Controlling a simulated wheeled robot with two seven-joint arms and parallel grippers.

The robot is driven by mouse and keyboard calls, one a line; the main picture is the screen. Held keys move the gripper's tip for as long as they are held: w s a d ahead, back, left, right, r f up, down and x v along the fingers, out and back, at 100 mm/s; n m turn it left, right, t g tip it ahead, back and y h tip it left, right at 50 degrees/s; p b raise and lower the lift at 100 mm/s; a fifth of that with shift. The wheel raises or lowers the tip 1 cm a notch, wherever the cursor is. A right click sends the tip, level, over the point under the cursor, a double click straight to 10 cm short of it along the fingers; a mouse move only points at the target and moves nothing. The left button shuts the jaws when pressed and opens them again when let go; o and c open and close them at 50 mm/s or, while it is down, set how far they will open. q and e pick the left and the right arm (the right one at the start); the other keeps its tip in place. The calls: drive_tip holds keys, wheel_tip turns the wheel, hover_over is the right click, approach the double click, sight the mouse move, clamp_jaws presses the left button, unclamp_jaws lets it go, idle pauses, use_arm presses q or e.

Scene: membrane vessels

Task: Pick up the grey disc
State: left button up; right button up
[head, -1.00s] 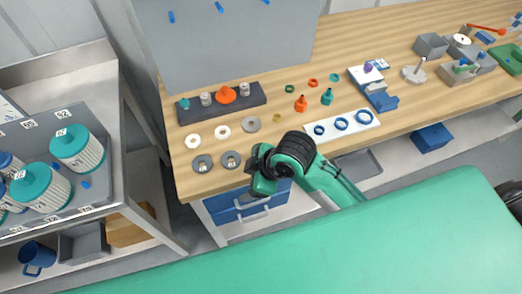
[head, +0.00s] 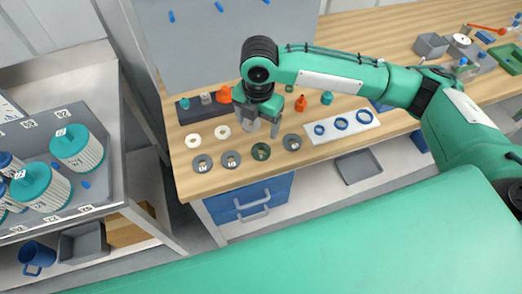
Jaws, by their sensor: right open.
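The grey disc (head: 250,125) lies on the wooden bench, at the right end of a row with two white rings, and my right gripper partly covers it. My right gripper (head: 263,124) points down over the disc, open. I cannot tell whether its fingers touch the disc or are just above it. My left gripper is not in view.
White rings (head: 222,132) lie left of the gripper. Behind is a dark rack with an orange cone (head: 224,94). A white plate with blue rings (head: 341,123) lies right.

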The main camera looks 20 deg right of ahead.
drive_tip(key=d, duration=0.1)
drive_tip(key=p, duration=0.1)
hover_over(262, 151)
drive_tip(key=f, duration=0.7)
drive_tip(key=shift+s+a+f, duration=0.2)
drive_tip(key=shift+a+f, duration=0.05)
drive_tip(key=shift+f, duration=0.15)
drive_tip(key=f+p, duration=0.1)
drive_tip(key=f, duration=0.1)
drive_tip(key=f+p, duration=0.1)
drive_tip(key=f, duration=0.1)
drive_tip(key=shift+w+d+f, duration=0.1)
drive_tip(key=shift+d, duration=0.1)
drive_tip(key=shift+f, duration=0.55)
drive_tip(key=c, duration=1.1)
drive_tip(key=shift+o, duration=0.2)
drive_tip(key=shift+r, duration=0.15)
